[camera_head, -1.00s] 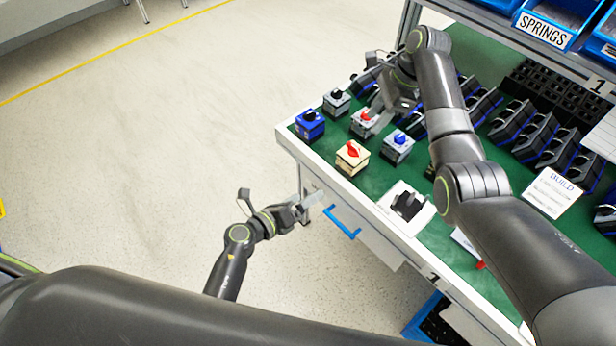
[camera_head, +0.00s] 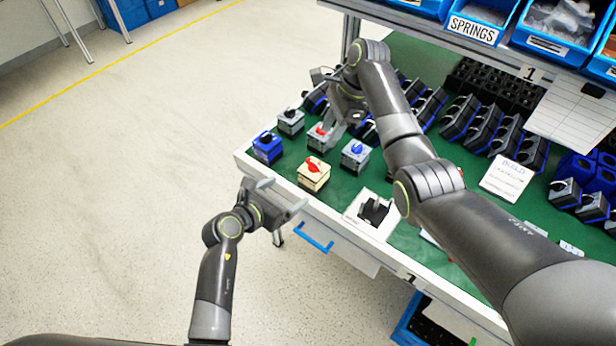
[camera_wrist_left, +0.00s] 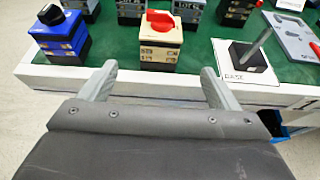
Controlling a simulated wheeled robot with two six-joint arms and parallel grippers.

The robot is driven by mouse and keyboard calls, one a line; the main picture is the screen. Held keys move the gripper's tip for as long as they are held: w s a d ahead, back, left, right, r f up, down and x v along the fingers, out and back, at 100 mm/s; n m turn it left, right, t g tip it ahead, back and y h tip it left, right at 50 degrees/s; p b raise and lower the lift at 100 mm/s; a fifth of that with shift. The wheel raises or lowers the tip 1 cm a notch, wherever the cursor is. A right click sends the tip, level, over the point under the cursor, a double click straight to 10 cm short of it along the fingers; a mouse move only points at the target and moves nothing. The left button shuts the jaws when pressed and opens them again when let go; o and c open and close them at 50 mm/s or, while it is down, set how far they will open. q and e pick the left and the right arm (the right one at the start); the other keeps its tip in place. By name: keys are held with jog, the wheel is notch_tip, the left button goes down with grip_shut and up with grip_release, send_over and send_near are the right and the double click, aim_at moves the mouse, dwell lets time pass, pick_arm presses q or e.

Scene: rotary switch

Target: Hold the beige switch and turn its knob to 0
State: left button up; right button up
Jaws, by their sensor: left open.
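The beige switch (camera_head: 313,176) with a red knob (camera_head: 312,164) stands upright near the front edge of the green table. In the left wrist view the beige switch (camera_wrist_left: 160,46) and its red knob (camera_wrist_left: 160,19) sit ahead, between the directions of the two fingers. My left gripper (camera_head: 283,196) is open and empty, just off the table's front edge, apart from the switch; its spread fingers also show in the left wrist view (camera_wrist_left: 160,86).
A black part on a white base card (camera_head: 374,211) lies to the right. The table's white front edge (camera_head: 330,212) borders open floor.

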aim_at(314, 174)
pick_arm(q)
jog(key=x, duration=1.3)
jog(key=shift+w+d, duration=0.1)
jog(key=c, duration=1.2)
jog(key=shift+r, duration=0.15)
